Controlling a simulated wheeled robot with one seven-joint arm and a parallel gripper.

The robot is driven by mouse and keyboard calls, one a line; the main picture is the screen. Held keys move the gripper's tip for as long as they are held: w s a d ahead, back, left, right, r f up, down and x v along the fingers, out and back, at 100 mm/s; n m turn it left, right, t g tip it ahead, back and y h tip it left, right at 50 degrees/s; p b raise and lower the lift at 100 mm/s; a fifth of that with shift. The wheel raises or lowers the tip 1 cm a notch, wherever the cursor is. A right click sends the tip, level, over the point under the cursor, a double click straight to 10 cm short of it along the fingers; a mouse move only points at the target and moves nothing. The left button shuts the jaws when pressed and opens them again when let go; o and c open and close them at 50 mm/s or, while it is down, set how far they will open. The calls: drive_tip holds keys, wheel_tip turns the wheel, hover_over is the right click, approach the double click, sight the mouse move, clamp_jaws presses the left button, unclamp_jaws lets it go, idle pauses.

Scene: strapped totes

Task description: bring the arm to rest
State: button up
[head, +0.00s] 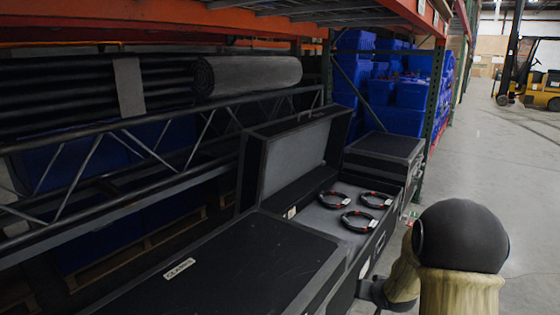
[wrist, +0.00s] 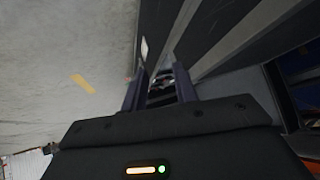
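My gripper (wrist: 160,74) shows in the wrist view, with its two dark fingers apart. I see nothing clearly held between them; the small dark patch in the gap is too dim to make out. In the head view my arm, with a black rounded joint and tan links, stands at the lower right beside the cases.
A closed black case (head: 235,265) lies in front and another (head: 385,147) behind. A metal truss (head: 140,145) and a grey roll (head: 247,75) lie on the rack at left. Blue totes (head: 400,105) stand beyond. Concrete floor (head: 500,150) is clear at right; a yellow forklift (head: 545,85) stands far off.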

drive_tip(key=s+a+r+n+g+p, duration=0.1)
drive_tip(key=s+a+r+n+g, duration=0.3)
drive_tip(key=s, duration=0.8)
drive_tip(key=s+a+r+m+g, duration=0.15)
drive_tip(key=s+a, duration=0.45)
drive_tip(key=s, duration=0.6)
wheel_tip(320, 180, up, 37)
drive_tip(key=p, duration=3.7)
drive_tip(key=shift+d, duration=0.35)
drive_tip(key=shift+f+n+g, duration=0.15)
drive_tip(key=shift+n+g, duration=0.1)
